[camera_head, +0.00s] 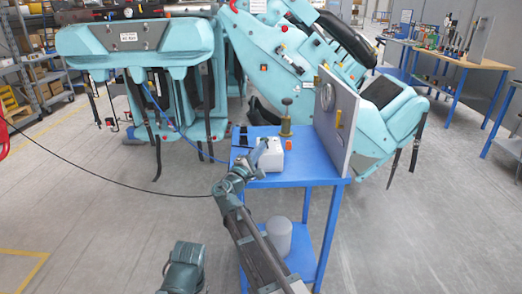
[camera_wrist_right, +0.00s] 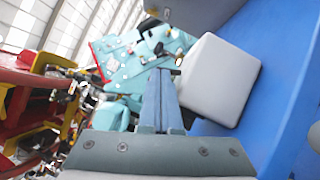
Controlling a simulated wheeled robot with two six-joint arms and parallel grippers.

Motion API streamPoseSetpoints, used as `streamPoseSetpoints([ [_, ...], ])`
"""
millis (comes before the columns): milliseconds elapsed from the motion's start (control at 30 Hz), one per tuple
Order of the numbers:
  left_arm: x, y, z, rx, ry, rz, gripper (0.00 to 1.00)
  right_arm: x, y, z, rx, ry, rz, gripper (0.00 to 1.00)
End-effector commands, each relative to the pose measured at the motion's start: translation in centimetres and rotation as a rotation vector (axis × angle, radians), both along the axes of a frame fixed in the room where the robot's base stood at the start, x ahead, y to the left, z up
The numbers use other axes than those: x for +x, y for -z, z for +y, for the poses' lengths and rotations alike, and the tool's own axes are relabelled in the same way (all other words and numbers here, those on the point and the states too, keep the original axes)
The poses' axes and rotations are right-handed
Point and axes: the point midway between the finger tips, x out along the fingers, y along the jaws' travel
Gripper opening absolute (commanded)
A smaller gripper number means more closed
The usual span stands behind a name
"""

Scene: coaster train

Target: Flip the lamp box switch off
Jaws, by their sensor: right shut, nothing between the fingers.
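The lamp box, a white box (camera_head: 272,158), sits on the blue cart top (camera_head: 310,170) in the head view. My right gripper (camera_head: 259,151) is at its left side, with the fingers shut and empty. In the right wrist view, the shut fingers (camera_wrist_right: 162,80) are beside the white box (camera_wrist_right: 220,80), which fills the area to their right. A small dark part shows near the fingertips, but I cannot tell if it is the switch. The switch's position cannot be made out.
A brass-coloured post with a dark knob (camera_head: 286,118) stands behind the box. An upright grey panel (camera_head: 336,122) borders the cart's right side. Large teal coaster parts (camera_head: 140,45) are behind. A grey cylinder (camera_head: 278,237) stands on the lower shelf. Floor to the left is open.

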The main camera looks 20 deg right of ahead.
Motion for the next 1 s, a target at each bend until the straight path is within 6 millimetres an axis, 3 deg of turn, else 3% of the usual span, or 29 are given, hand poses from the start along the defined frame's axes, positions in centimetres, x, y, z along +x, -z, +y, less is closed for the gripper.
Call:
streamPoseSetpoints([
  [733, 0.0, -1.9, 0.0, 0.000, 0.000, 0.000, 0.50, -0.1, -0.5, -0.3, 0.114, 0.000, -0.023, 0.00],
  [1000, 0.0, -4.0, 0.0, 0.000, 0.000, 0.000, 0.50, -0.1, -1.2, -0.6, 0.229, 0.000, -0.047, 0.00],
])
